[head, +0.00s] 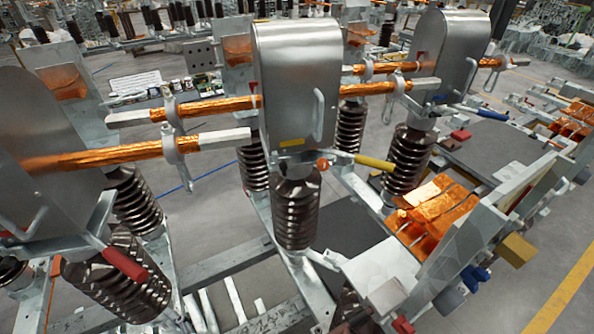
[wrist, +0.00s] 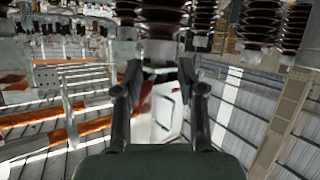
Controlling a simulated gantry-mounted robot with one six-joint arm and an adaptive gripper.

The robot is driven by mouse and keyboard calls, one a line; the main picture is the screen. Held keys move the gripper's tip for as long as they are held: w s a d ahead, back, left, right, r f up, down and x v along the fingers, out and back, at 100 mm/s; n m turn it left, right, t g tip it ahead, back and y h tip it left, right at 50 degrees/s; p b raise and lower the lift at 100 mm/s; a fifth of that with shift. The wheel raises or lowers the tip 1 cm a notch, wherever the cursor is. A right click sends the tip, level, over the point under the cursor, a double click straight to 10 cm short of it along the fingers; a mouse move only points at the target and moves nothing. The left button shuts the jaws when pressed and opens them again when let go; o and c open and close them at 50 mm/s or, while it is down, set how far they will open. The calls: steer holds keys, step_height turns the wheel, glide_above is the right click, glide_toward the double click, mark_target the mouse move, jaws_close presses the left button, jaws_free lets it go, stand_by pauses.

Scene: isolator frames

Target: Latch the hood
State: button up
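Three grey metal hoods stand in a row in the head view: a left hood (head: 45,130), a middle hood (head: 297,80) and a right hood (head: 450,60). Each has a pale bar handle. A yellow lever (head: 365,161) sticks out to the right below the middle hood, with a red-orange disc at its inner end. A red lever (head: 125,265) is by the left hood and a blue lever (head: 485,112) by the right one. My gripper (wrist: 160,72) shows only in the wrist view, fingers apart. A pale panel with a handle (wrist: 168,105) appears between the fingers; contact cannot be told.
Dark ribbed insulators (head: 295,210) stand under the hoods. Copper-wrapped bars (head: 205,108) run between them. A metal frame with copper strips (head: 435,212) fills the right side. Grey floor shows between the frames.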

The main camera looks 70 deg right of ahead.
steer(key=d+f+m+h+b, duration=0.2)
steer(key=d+f+h+b, duration=0.15)
steer(key=d, duration=0.95)
steer(key=m+g+h+p, duration=0.2)
steer(key=m+h, duration=0.5)
steer(key=h, duration=0.1)
glide_toward(284, 166)
steer(key=d, duration=0.2)
steer(key=x, duration=0.5)
steer(key=p+x, duration=0.1)
steer(key=x, duration=0.2)
steer(key=shift+w+a+r, duration=0.15)
steer(key=shift+w+a, duration=0.2)
steer(key=shift+w, duration=0.05)
steer(key=shift+c, duration=0.2)
jaws_close()
